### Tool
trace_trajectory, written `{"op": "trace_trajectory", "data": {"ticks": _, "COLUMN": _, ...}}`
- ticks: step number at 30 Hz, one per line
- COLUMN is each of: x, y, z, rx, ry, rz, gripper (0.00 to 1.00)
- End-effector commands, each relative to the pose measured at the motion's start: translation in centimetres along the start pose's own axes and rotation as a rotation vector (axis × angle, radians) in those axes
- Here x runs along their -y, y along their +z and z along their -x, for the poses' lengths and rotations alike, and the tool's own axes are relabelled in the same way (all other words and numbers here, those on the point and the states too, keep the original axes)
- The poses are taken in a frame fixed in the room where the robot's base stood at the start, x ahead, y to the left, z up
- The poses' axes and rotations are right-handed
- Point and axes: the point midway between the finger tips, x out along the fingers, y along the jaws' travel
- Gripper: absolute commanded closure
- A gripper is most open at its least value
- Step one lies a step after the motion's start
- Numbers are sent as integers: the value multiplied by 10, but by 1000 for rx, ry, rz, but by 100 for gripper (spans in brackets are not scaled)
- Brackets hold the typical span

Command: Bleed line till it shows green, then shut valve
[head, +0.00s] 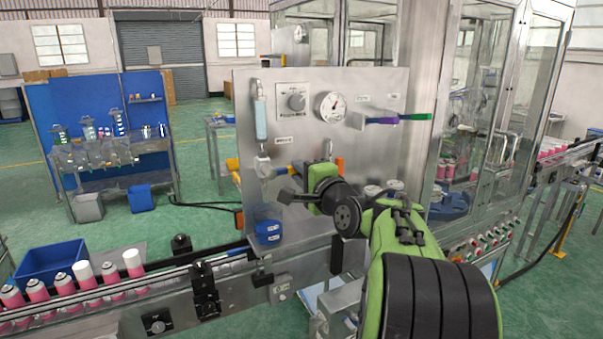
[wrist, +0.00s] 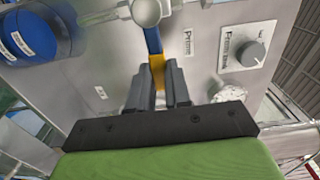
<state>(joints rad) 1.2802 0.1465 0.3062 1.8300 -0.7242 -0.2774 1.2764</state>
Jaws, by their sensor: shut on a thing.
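A silver valve (head: 263,167) is on the left of the upright metal panel (head: 370,85). Its lever (head: 279,170) is blue with a yellow end and points right in the head view. My gripper (head: 290,182) is shut on this lever. In the wrist view the lever (wrist: 154,52) runs from the round valve body (wrist: 146,11) down between my dark fingers (wrist: 158,78), which hide its end. Above the valve is an upright tube (head: 260,118) that looks pale blue; I see no green in it. A round dial gauge (head: 331,106) is too small to read.
A grey knob (head: 297,101) sits beside the gauge. A purple and green rod-like piece (head: 400,118) sticks out at the panel's right. Blue round containers (head: 268,231) are below the valve. A conveyor with pink cans (head: 90,283) runs along the lower left.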

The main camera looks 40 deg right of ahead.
Motion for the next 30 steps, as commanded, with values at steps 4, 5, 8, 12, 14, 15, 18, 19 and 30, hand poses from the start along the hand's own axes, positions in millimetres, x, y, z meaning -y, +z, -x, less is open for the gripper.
{"op": "trace_trajectory", "data": {"ticks": 4, "x": 0, "y": 0, "z": 0, "rx": 0, "ry": 1, "rz": -1, "gripper": 100}}
{"op": "trace_trajectory", "data": {"ticks": 5, "x": 0, "y": 0, "z": 0, "rx": 0, "ry": 1, "rz": -2, "gripper": 100}}
{"op": "trace_trajectory", "data": {"ticks": 8, "x": -1, "y": 0, "z": 0, "rx": -1, "ry": 1, "rz": -16, "gripper": 100}}
{"op": "trace_trajectory", "data": {"ticks": 12, "x": -4, "y": 0, "z": 0, "rx": -1, "ry": 3, "rz": -60, "gripper": 100}}
{"op": "trace_trajectory", "data": {"ticks": 14, "x": -6, "y": 0, "z": 0, "rx": -1, "ry": 4, "rz": -90, "gripper": 100}}
{"op": "trace_trajectory", "data": {"ticks": 15, "x": -8, "y": 0, "z": 0, "rx": -1, "ry": 4, "rz": -115, "gripper": 100}}
{"op": "trace_trajectory", "data": {"ticks": 18, "x": -12, "y": 1, "z": 0, "rx": 0, "ry": 4, "rz": -187, "gripper": 100}}
{"op": "trace_trajectory", "data": {"ticks": 19, "x": -13, "y": 2, "z": 0, "rx": 0, "ry": 5, "rz": -213, "gripper": 100}}
{"op": "trace_trajectory", "data": {"ticks": 30, "x": -33, "y": 10, "z": 0, "rx": -1, "ry": 7, "rz": -560, "gripper": 100}}
